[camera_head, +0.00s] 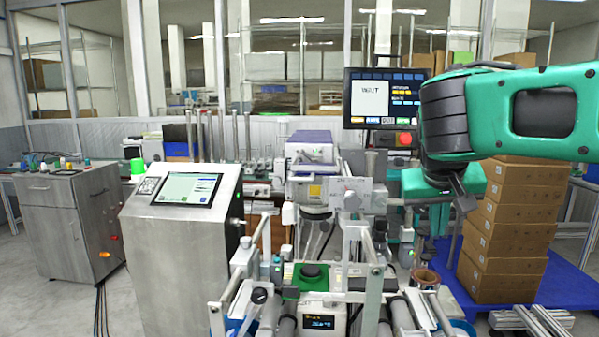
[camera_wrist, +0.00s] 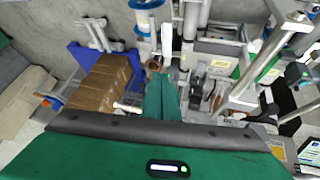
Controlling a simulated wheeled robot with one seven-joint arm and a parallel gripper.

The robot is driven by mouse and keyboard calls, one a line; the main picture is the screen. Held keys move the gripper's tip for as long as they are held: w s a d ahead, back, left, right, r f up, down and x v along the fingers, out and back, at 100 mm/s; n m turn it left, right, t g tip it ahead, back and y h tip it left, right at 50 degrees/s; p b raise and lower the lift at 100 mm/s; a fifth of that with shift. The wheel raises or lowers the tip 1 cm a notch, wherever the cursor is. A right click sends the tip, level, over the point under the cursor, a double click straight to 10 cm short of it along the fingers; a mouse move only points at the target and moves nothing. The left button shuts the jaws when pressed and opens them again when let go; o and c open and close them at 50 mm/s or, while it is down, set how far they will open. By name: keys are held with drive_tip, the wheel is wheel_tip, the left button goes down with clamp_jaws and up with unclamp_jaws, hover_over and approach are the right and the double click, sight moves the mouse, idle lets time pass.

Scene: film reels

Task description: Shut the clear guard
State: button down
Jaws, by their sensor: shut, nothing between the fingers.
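I cannot clearly pick out the clear guard; its see-through panel does not stand out from the machine behind it. Upright grey metal arms (camera_head: 373,280) rise at the front of the machine (camera_head: 318,190) in the head view, and I cannot tell whether they carry the guard. No contact with the machine is visible.
A monitor (camera_head: 386,98) stands behind my arm. Stacked cardboard boxes (camera_head: 508,225) stand on a blue pallet (camera_head: 566,262) at the right. A steel control cabinet (camera_head: 176,262) with a green lamp is left of the machine.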

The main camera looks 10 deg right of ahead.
drive_tip(key=w+a+r+n+t+y, duration=0.1)
drive_tip(key=a+r+t, duration=0.1)
drive_tip(key=a+r, duration=0.55)
drive_tip(key=w+a+r+t, duration=0.15)
drive_tip(key=a+r, duration=0.35)
drive_tip(key=a, duration=0.6)
drive_tip(key=a+r+n+t+y, duration=0.1)
drive_tip(key=a+r+t, duration=0.1)
drive_tip(key=a+r, duration=0.6)
approach(300, 169)
drive_tip(key=f, duration=0.2)
drive_tip(key=w+d+f, duration=0.1)
drive_tip(key=shift+w+f, duration=0.1)
drive_tip(key=shift+f, duration=0.25)
